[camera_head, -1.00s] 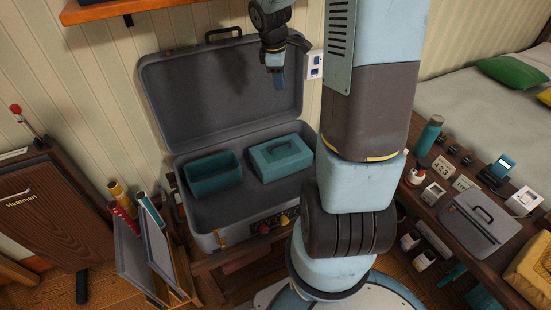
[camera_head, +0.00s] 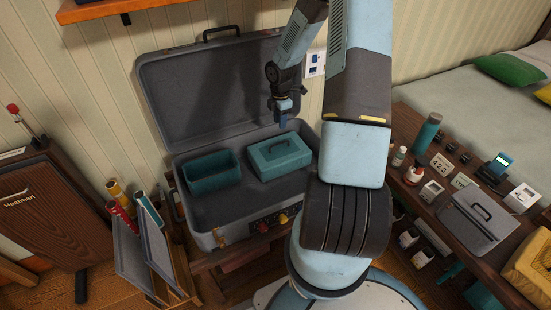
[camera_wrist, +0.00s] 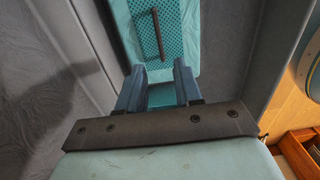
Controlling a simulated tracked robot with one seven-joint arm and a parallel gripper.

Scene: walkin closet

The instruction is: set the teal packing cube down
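The teal packing cube (camera_head: 279,160) sits in the right part of the open grey suitcase (camera_head: 230,207). It is a closed box with a dark handle on top. In the wrist view the cube (camera_wrist: 177,50) lies beyond the fingers, its handle (camera_wrist: 157,36) running lengthwise up the picture. My gripper (camera_head: 284,122) hangs above the cube's rear side, in front of the raised lid. Its two fingers in the wrist view (camera_wrist: 159,82) are apart, with nothing between them.
An open teal bin (camera_head: 211,173) stands in the suitcase left of the cube. The suitcase lid (camera_head: 185,100) stands upright behind. Bare suitcase floor shows in front of the bin. A side table (camera_head: 420,200) with several small items is at the right.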

